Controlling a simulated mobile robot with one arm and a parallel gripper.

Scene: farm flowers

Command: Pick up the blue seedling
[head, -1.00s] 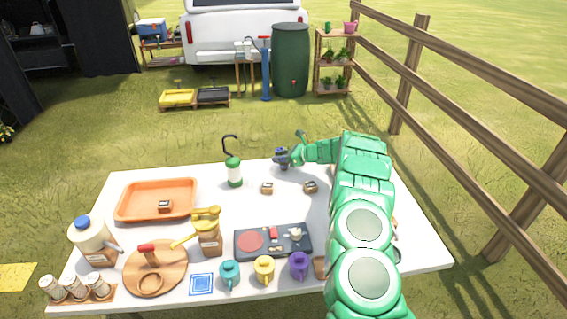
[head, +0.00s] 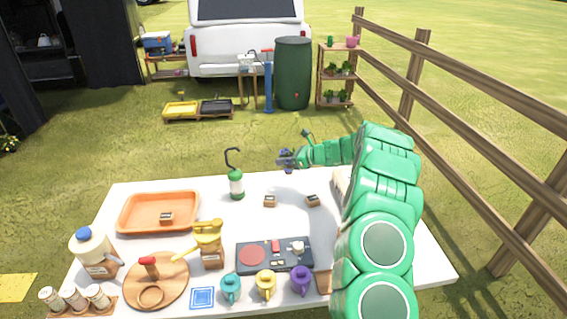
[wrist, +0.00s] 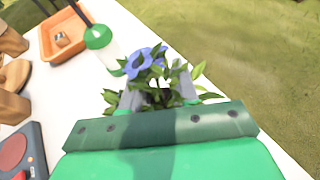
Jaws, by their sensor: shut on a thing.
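The blue seedling (wrist: 140,62) has blue flowers and green leaves. It is between the fingers of my gripper (wrist: 158,98) in the wrist view, with leaves spreading out on both sides. In the head view my gripper (head: 284,160) is at the far edge of the white table, and the seedling (head: 288,168) shows as a small dark blue shape at its tip. My gripper is shut on the seedling. The seedling's lower part is hidden in the wrist view by the gripper body.
A white bottle with a green top (head: 236,185) stands left of the gripper. Two small brown blocks (head: 270,201) (head: 312,200) lie nearer on the white table (head: 205,185). An orange tray (head: 128,222) is at the left. A wooden fence (head: 470,130) runs along the right.

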